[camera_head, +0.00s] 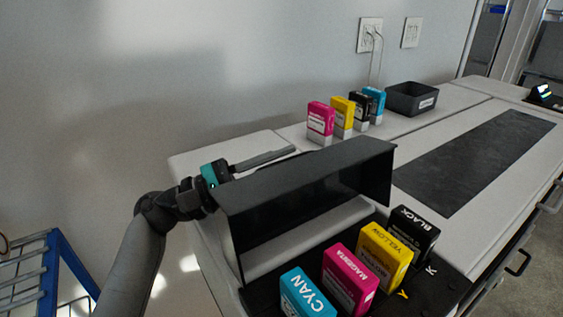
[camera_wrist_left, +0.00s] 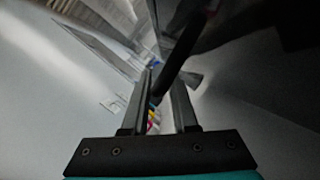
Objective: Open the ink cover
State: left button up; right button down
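The ink cover (camera_head: 310,190) is a long black flap in the head view. It stands raised over the printer bay, and its inner side and the bay below show. Cyan (camera_head: 307,295), magenta (camera_head: 349,280), yellow (camera_head: 384,256) and black (camera_head: 414,234) cartridges stand in the bay in front of it. My left gripper (camera_head: 291,151) is behind the cover, close to its back upper edge. In the left wrist view its two fingers (camera_wrist_left: 164,90) are apart. A dark bar (camera_wrist_left: 182,55) crosses near the fingertips; contact cannot be told. My right gripper is not in view.
A second row of cartridges, including a magenta one (camera_head: 321,121), stands on the worktop near the wall. A black bin (camera_head: 411,98) is beside them. A dark mat (camera_head: 475,160) lies clear at right. A blue-framed rack (camera_head: 62,270) stands at lower left.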

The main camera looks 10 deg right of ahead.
pick_arm(q)
grip_shut()
dwell(1.2)
